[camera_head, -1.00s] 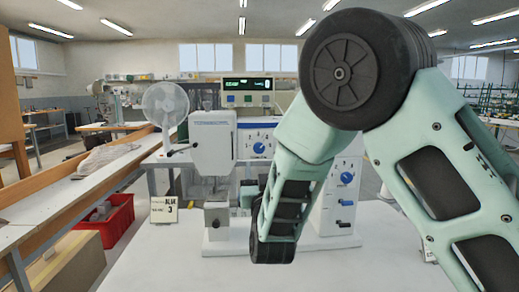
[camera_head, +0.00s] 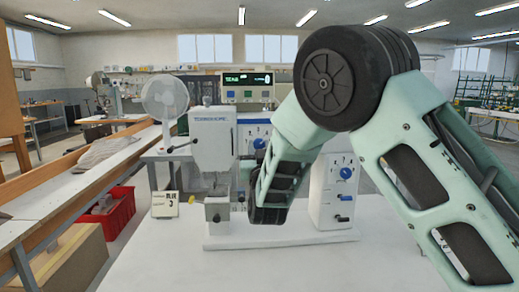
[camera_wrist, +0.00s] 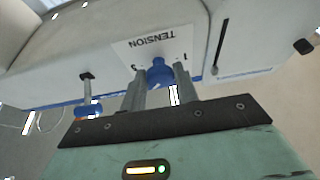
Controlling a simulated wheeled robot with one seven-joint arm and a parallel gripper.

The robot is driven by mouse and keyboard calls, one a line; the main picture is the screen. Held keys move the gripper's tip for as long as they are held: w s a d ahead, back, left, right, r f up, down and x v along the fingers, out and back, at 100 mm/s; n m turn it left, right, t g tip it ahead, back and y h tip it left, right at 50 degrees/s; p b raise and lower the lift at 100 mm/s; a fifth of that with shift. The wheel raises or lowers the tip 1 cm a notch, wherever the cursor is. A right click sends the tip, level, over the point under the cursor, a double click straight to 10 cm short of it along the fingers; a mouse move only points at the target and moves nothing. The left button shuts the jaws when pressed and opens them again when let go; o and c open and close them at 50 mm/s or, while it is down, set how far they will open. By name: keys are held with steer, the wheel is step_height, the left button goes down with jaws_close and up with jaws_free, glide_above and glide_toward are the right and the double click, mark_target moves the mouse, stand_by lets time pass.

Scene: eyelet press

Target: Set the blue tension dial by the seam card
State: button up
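The blue tension dial (camera_wrist: 160,72) shows in the wrist view on a white panel printed "TENSION", upside down there. My gripper (camera_wrist: 160,80) has one finger on each side of the dial, close to it; the fingers are apart, and contact is not clear. In the head view my arm hides the gripper. Blue dials show there on the machine's middle panel (camera_head: 259,143) and on the right box (camera_head: 345,173); I cannot tell from that view which one is at my fingers. The seam card (camera_head: 165,204) stands left of the press, its print too small to read surely.
The white press head (camera_head: 213,140) stands left of my arm on the white table (camera_head: 190,270). A blue-tipped lever (camera_wrist: 88,110) is beside the dial in the wrist view. A fan (camera_head: 165,100) and a green-lit display (camera_head: 247,80) are behind. A red crate (camera_head: 108,215) is at left.

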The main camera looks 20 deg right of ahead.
steer(key=shift+n, duration=0.5)
steer(key=n+y, duration=0.1)
steer(key=n, duration=0.1)
steer(key=n+y+b, duration=0.1)
steer(key=n+y, duration=0.1)
steer(key=n, duration=0.1)
steer(key=shift+d+n, duration=0.2)
steer(key=shift+n, duration=0.1)
steer(key=n+y, duration=0.1)
steer(key=n, duration=0.1)
steer(key=n+y, duration=0.1)
steer(key=n, duration=0.2)
steer(key=shift+r+g+y+b, duration=0.1)
steer(key=shift+g+y+b, duration=0.2)
steer(key=shift+g, duration=0.1)
steer(key=shift+n, duration=0.5)
steer(key=o, duration=1)
steer(key=shift+c, duration=0.2)
steer(key=shift+s+d, duration=0.1)
